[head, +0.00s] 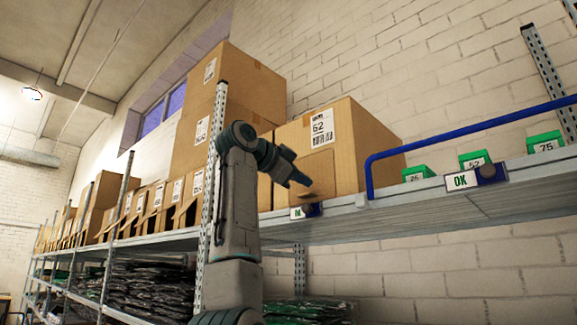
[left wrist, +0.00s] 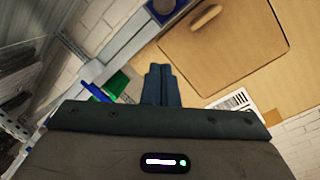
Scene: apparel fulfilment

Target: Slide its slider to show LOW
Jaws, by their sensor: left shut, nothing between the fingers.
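My left gripper (head: 305,181) is shut and empty, just above the first plate and in front of the carton. In the left wrist view its shut fingers (left wrist: 161,72) point toward the carton front (left wrist: 225,65). My right gripper is out of view.
A blue rail (head: 470,127) rises above the shelf edge (head: 405,200) to the right. Green bins (head: 418,172) stand behind it. A steel upright (head: 216,150) and more cartons (head: 205,130) are to the left. Dark bagged garments (head: 150,286) fill lower shelves.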

